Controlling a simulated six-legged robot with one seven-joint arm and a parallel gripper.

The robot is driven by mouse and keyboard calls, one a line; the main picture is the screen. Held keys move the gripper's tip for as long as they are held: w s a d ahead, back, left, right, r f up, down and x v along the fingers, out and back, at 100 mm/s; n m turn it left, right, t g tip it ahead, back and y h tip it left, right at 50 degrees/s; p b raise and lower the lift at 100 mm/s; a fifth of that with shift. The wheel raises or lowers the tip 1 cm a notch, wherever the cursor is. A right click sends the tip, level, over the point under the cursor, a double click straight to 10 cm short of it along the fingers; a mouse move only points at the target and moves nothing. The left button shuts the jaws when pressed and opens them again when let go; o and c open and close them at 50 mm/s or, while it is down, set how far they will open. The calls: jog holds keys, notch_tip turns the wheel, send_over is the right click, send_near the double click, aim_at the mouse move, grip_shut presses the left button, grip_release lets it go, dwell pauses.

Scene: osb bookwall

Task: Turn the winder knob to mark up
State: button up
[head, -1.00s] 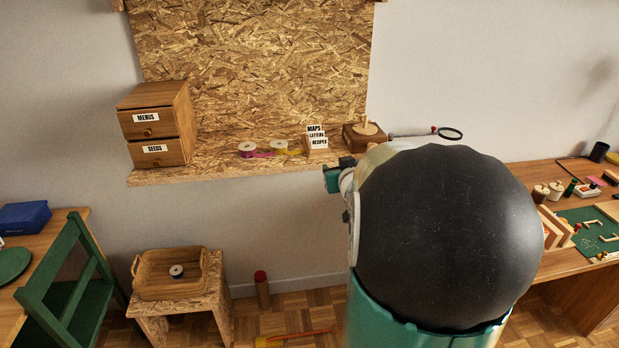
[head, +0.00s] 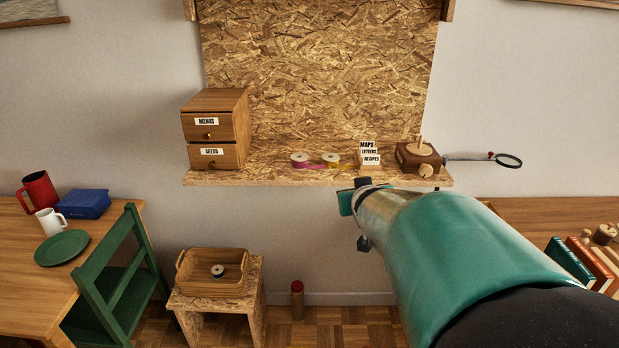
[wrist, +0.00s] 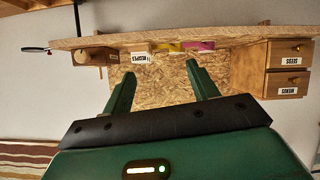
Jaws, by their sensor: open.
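The winder (head: 418,157) is a dark wooden box at the right end of the OSB shelf, with a pale disc and upright peg on top. Its round pale knob (head: 426,171) is on the front face. The knob (wrist: 81,57) also shows in the upside-down wrist view, at upper left. No mark on the knob can be made out. My gripper (wrist: 159,76) is open and empty, its two green fingers apart and pointing toward the shelf. In the head view my gripper (head: 350,203) is below and left of the winder, clear of the knob.
A card reading MAPS, LETTERS, RECIPES (head: 369,154) stands left of the winder. Ribbon spools (head: 330,160) and a drawer box (head: 216,130) are farther left. A magnifier (head: 509,160) sticks out at right. The shelf edge (head: 300,178) is above my gripper.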

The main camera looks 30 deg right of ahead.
jog(key=d+f+m+t+h, duration=0.15)
jog(key=d+f, duration=0.25)
jog(key=d, duration=0.9)
jog(key=m+t+h, duration=0.1)
jog(key=m+t, duration=0.1)
jog(key=t, duration=0.1)
send_near(427, 173)
jog(key=x, duration=1)
jog(key=shift+w+r, duration=0.1)
jog(key=shift+w, duration=0.05)
jog(key=shift+c, duration=0.5)
jog(key=c, duration=0.9)
jog(key=shift+n, duration=1.45)
